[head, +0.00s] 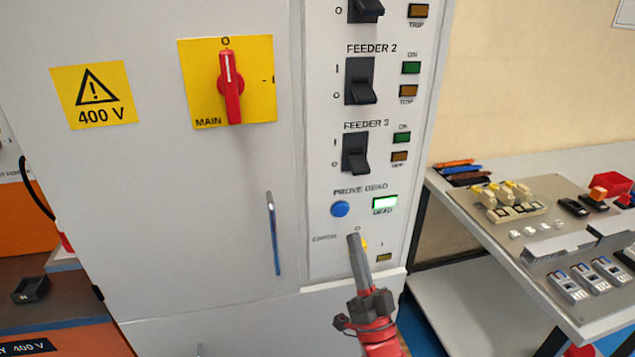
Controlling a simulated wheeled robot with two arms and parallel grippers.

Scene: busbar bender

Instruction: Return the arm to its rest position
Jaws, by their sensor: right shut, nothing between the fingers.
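My right gripper (356,243) comes up from the bottom on a red arm. Its grey fingers are shut and hold nothing. The fingertips are in front of the lower part of the cabinet's control strip, over the earth switch (364,244), and hide most of it. Only a bit of yellow shows beside the fingers. I cannot tell whether they touch the panel. My left gripper is not in view.
The grey cabinet (180,190) carries a red main switch (231,88), feeder switches, a blue button (340,209) and a lit green DEAD lamp (385,203). A door handle (273,232) sticks out left of my gripper. A bench (466,211) with parts stands at right.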

